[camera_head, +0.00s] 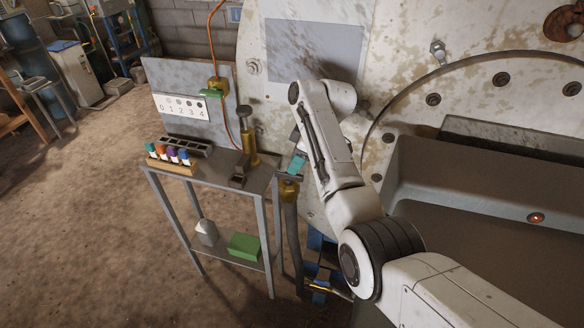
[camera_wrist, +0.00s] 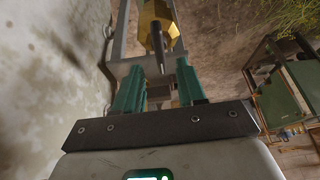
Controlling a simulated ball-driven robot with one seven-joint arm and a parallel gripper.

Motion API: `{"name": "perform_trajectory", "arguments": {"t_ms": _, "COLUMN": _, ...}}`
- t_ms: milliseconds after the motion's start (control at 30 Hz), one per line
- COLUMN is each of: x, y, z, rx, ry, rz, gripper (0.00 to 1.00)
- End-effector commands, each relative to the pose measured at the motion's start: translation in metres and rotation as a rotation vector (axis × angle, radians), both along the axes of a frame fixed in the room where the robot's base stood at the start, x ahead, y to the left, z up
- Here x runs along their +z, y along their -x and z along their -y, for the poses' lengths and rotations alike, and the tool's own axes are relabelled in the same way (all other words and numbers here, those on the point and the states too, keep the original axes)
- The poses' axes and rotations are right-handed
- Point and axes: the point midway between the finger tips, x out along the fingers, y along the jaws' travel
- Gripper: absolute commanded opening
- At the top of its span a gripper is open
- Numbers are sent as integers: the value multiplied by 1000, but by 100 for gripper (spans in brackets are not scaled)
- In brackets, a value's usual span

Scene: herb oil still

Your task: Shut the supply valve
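A brass fitting (camera_head: 289,188) sits at the top of a thick dark hose, beside the right end of the metal stand. In the wrist view a faceted brass body (camera_wrist: 155,22) with a dark lever (camera_wrist: 159,52) lies just ahead; I take it for the same fitting and the supply valve. My gripper (camera_head: 297,165) has teal fingers and is just above the fitting in the head view. In the wrist view my gripper (camera_wrist: 160,78) is open, and the lever's near end points between the fingertips. I cannot tell whether either finger touches it.
The metal stand (camera_head: 218,168) holds a rack of colored vials (camera_head: 170,160) and a brass upright tool (camera_head: 248,138). A green-handled fitting (camera_head: 213,89) is on the copper pipe behind. The big pale machine wall (camera_head: 400,40) is close behind my arm. The floor at left is open.

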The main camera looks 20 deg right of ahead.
Motion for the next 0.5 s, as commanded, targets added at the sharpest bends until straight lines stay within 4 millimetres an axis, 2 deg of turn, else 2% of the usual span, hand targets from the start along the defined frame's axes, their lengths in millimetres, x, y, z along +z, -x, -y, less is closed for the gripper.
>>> {"name": "perform_trajectory", "arguments": {"t_ms": 200, "x": 38, "y": 8, "z": 14, "rx": 0, "ry": 0, "rz": 4, "gripper": 40}}
{"name": "perform_trajectory", "arguments": {"t_ms": 333, "x": 52, "y": 11, "z": 18, "rx": 0, "ry": 0, "rz": 2, "gripper": 40}}
{"name": "perform_trajectory", "arguments": {"t_ms": 500, "x": 59, "y": 13, "z": 21, "rx": 0, "ry": 0, "rz": 0, "gripper": 40}}
